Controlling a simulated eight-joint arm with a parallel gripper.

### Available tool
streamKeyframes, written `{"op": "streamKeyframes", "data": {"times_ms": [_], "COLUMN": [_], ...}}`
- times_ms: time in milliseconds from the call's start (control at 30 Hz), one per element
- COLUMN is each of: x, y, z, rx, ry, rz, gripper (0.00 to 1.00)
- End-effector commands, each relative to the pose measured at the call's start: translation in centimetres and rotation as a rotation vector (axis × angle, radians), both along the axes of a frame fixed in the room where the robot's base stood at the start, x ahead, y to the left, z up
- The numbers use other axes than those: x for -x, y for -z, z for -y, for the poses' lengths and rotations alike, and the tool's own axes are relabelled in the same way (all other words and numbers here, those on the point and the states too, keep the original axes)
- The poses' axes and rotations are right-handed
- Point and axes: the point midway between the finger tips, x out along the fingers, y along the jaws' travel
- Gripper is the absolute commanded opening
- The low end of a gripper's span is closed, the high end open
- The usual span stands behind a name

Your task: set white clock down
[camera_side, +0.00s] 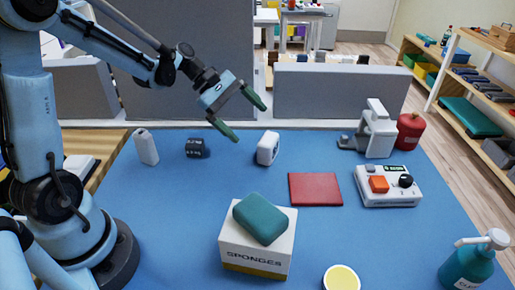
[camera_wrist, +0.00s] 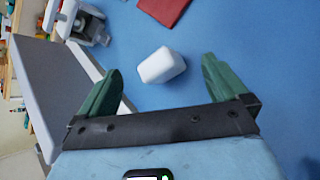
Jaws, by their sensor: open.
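The white clock (camera_side: 268,148) stands on the blue table (camera_side: 180,220), to the left of and behind a red mat. It also shows in the wrist view (camera_wrist: 161,66) as a white rounded block, beyond and between the fingertips. My gripper (camera_side: 245,118) is open and empty, above the table and up to the left of the clock. In the wrist view its two green fingers (camera_wrist: 160,80) are spread wide, and neither seems to touch the clock. The clock's face is hard to make out.
A dark small clock (camera_side: 198,148) and a white block-shaped item (camera_side: 146,147) stand to the left. The red mat (camera_side: 315,189), a control box (camera_side: 388,186) and a sponge box (camera_side: 258,242) lie nearer. A grey partition (camera_side: 340,92) rises behind the table. The blue surface around the clock is mostly clear.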

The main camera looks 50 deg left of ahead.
Motion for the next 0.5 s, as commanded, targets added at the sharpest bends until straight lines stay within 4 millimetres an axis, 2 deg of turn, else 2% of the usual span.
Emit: {"op": "streamKeyframes", "data": {"times_ms": [33, 200, 500], "x": [0.8, 3.4, 8.4], "y": [-0.6, -1.7, -2.8], "z": [0.9, 2.2, 2.9], "rx": [-0.076, -0.358, -0.856], "ry": [0.051, 0.241, 0.665], "rz": [0.042, 0.196, 0.469], "gripper": [1.00, 1.00, 1.00]}}
